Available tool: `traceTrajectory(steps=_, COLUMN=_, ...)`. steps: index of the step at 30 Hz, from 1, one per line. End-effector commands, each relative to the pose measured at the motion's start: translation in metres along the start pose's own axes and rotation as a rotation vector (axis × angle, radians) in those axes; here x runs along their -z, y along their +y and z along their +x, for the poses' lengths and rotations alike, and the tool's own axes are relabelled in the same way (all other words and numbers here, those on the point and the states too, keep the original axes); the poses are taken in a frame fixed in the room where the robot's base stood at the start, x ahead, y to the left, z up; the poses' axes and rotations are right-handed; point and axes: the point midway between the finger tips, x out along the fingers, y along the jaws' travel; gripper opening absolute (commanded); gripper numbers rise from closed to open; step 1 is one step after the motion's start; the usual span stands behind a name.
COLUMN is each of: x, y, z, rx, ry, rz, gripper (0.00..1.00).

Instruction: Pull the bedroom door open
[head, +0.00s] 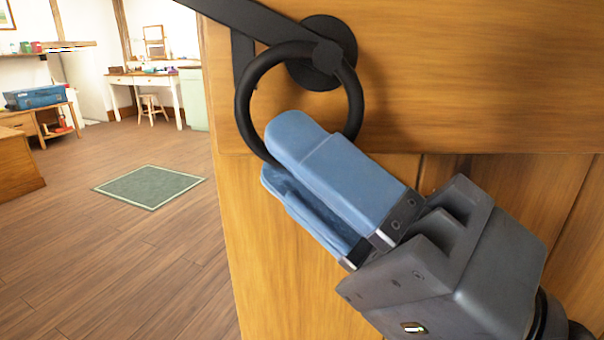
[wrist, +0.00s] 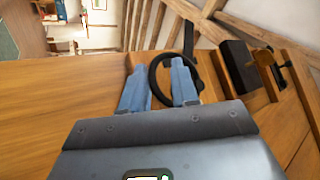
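The wooden bedroom door (head: 480,90) fills the right of the head view. A black ring handle (head: 244,95) hangs from a round black plate on it. My gripper (head: 277,158), with two blue fingers, reaches up-left to the ring's lower part, and the fingers hide that part. In the wrist view, the ring (wrist: 153,80) shows between and behind the fingertips (wrist: 157,70). A gap shows between the fingers, wider than the ring's bar. I cannot tell whether either finger touches the ring.
A black bar (head: 240,15) runs up-left from the handle past the door's edge. Beyond that edge lies open wooden floor (head: 120,250) with a green rug (head: 150,186). A white desk (head: 140,80), a stool and a blue box (head: 35,97) stand farther back.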

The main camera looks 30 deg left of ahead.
Motion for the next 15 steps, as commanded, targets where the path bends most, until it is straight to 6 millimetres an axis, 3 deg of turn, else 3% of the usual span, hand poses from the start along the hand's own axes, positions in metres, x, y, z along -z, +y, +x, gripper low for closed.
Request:
traceTrajectory(steps=10, x=-0.002, y=0.004, z=-0.003, rx=-0.006, ry=-0.003, rz=0.005, gripper=0.36)
traceTrajectory(steps=15, x=-0.002, y=0.005, z=-0.023, rx=-0.007, ry=0.0, rz=0.006, gripper=0.36)
